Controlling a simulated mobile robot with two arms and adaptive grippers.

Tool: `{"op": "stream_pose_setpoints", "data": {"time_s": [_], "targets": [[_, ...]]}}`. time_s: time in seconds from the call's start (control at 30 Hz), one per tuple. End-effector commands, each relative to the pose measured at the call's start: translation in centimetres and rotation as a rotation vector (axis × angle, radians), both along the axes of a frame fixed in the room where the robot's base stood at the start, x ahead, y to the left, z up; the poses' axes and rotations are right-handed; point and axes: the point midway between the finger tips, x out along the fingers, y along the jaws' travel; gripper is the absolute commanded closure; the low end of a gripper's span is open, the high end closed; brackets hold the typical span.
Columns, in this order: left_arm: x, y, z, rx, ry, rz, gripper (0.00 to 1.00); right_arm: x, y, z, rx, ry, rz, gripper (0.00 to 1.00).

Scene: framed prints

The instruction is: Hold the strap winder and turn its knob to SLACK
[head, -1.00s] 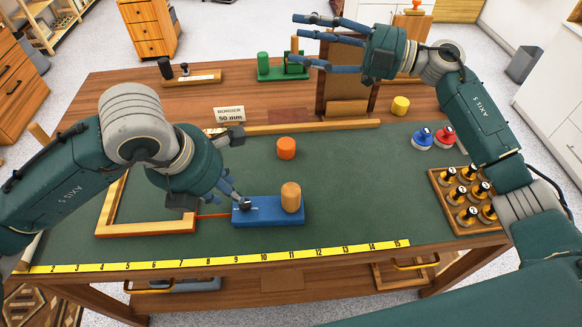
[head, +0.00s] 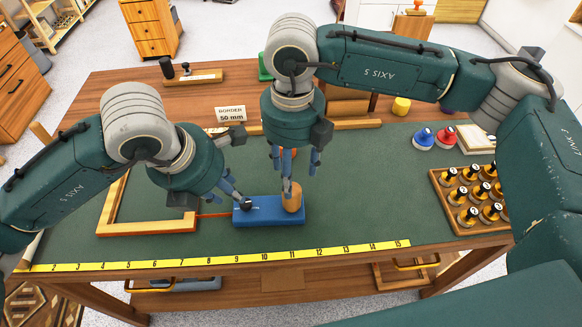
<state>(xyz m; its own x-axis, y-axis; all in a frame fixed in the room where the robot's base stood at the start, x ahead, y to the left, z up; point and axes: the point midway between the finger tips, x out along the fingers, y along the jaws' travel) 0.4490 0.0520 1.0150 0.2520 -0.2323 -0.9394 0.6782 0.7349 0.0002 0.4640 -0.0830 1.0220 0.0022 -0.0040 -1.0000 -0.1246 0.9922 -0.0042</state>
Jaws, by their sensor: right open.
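The strap winder (head: 268,214) is a blue block on the green mat, with an upright wooden post (head: 293,200) at its right end and a small black knob (head: 247,204) at its left. A red strap (head: 214,215) runs from its left side to the wooden frame (head: 150,227). My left gripper (head: 238,199) has its fingertips at the black knob; whether they grip it I cannot tell. My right gripper (head: 294,172) points down above the post, open, one finger overlapping the post's top in the picture. The SLACK marking is too small to read.
An orange cylinder (head: 291,153) is partly hidden behind my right gripper. A yellow tape (head: 215,259) runs along the front edge. Blue (head: 423,138) and red (head: 446,137) knobs and a wooden tray (head: 441,189) of black-topped pieces stand at the right. The mat between winder and tray is clear.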

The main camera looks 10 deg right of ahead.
Motion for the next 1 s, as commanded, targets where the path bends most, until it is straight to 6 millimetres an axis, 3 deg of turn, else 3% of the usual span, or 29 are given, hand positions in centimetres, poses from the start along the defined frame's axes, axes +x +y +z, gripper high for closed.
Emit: {"op": "stream_pose_setpoints", "data": {"time_s": [0.53,0.73,1.0], "targets": [[0.0,0.0,0.0,0.0,0.0,0.0,0.69,-0.1,0.0,-8.8,0.002,0.004,-0.002,0.45],[0.0,0.0,0.0,0.0,0.0,0.0,0.69,-0.1,0.1,-10.2,0.004,0.002,-0.001,0.45],[0.0,0.0,0.0,0.0,0.0,0.0,0.69,0.0,0.1,-10.4,0.004,0.002,-0.001,0.45]]}}
